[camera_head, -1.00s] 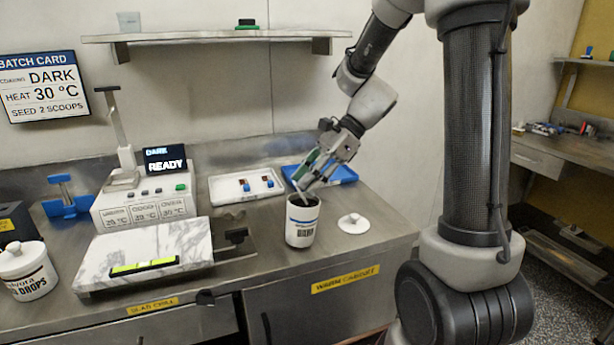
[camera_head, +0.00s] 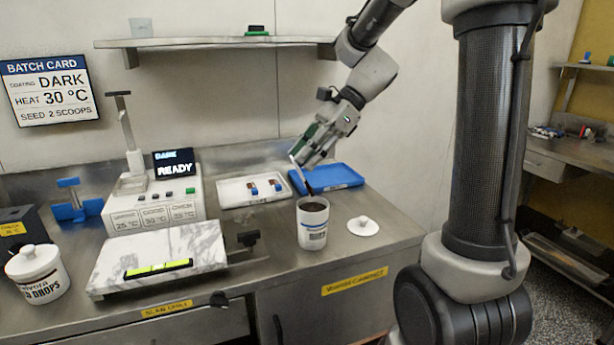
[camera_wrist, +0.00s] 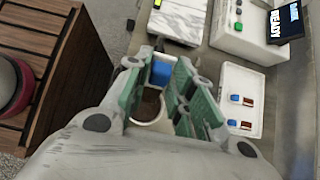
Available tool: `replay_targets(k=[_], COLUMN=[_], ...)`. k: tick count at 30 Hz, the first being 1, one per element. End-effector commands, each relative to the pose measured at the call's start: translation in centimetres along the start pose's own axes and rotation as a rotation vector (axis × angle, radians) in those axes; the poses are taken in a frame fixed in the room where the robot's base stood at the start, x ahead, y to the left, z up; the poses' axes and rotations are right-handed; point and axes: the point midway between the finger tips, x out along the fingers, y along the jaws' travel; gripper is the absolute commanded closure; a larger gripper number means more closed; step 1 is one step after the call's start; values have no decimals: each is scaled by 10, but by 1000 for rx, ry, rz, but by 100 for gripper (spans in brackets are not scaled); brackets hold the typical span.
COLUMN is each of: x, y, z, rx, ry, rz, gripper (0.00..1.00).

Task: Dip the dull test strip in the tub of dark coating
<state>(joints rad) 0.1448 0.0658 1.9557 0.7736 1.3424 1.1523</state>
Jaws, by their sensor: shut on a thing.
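My gripper (camera_head: 312,150) is shut on a thin strip, tilted above the counter. The strip (camera_head: 306,183) has a pale upper part and a dark lower end, close above the rim of the tub. In the wrist view a blue end piece (camera_wrist: 161,72) shows between my green-padded fingers. The white tub (camera_head: 312,232) stands upright and open, with dark coating (camera_head: 314,206) inside. In the wrist view its opening is partly hidden by my fingers. Whether the tip clears the rim is hard to tell.
A white lid (camera_head: 362,226) lies right of the tub. A white tray (camera_head: 238,198) with two blue-ended strips and a blue tray (camera_head: 335,177) are behind. A marble slab (camera_head: 165,250) is left. The machine (camera_head: 160,200) reads DARK, READY. A lidded jar (camera_head: 35,272) stands far left.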

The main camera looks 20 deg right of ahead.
Motion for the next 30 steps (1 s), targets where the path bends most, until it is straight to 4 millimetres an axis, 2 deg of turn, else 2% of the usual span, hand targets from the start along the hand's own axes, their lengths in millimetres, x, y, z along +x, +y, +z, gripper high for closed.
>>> replay_targets(k=[3,21,30], x=[-9,-26,-31], y=[1,1,1], z=[10,52,62], rx=[0,1,1], ry=[2,2,2], rz=[1,1,2], gripper=[94,94,94])
